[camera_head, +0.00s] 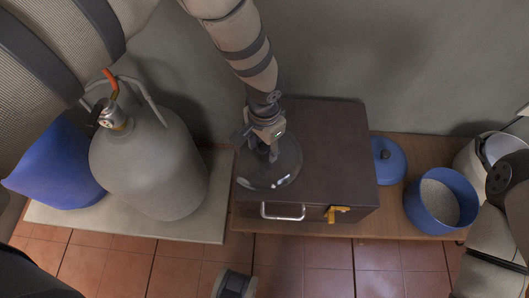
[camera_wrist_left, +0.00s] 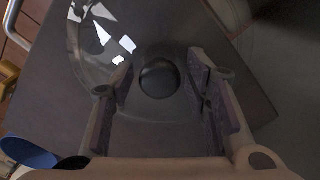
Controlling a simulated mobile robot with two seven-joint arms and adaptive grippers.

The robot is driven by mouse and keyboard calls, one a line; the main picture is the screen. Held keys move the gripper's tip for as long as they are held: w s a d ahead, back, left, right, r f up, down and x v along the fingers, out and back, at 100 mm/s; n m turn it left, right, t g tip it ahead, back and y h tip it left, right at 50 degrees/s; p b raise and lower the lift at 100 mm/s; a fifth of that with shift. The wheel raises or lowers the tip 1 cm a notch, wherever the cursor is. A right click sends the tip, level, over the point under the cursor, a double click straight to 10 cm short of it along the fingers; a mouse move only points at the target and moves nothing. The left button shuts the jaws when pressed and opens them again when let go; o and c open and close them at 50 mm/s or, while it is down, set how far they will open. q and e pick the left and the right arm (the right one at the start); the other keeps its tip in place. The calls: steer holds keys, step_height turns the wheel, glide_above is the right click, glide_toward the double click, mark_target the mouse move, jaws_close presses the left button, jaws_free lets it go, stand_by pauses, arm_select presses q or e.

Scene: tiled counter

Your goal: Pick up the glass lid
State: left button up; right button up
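The glass lid (camera_head: 285,168) is a clear round disc with a dark knob. It lies on top of the dark brown box (camera_head: 335,160), near its left side. My left gripper (camera_head: 268,152) points down over the lid's middle. In the left wrist view, the lid (camera_wrist_left: 92,42) shows bright reflections, and its dark round knob (camera_wrist_left: 158,79) sits between the two parted fingers of the left gripper (camera_wrist_left: 160,92). I see a gap on both sides of the knob. My right arm shows at the right edge of the head view, but its gripper is not visible.
The box has a metal handle (camera_head: 283,216) and a yellow latch (camera_head: 338,214) in front. A blue lid (camera_head: 387,160), a blue pot (camera_head: 415,205) and a white container (camera_head: 467,160) are to the right. A grey gas cylinder (camera_head: 150,165) and blue object (camera_head: 55,170) stand left.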

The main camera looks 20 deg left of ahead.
arm_select(q)
jaws_close()
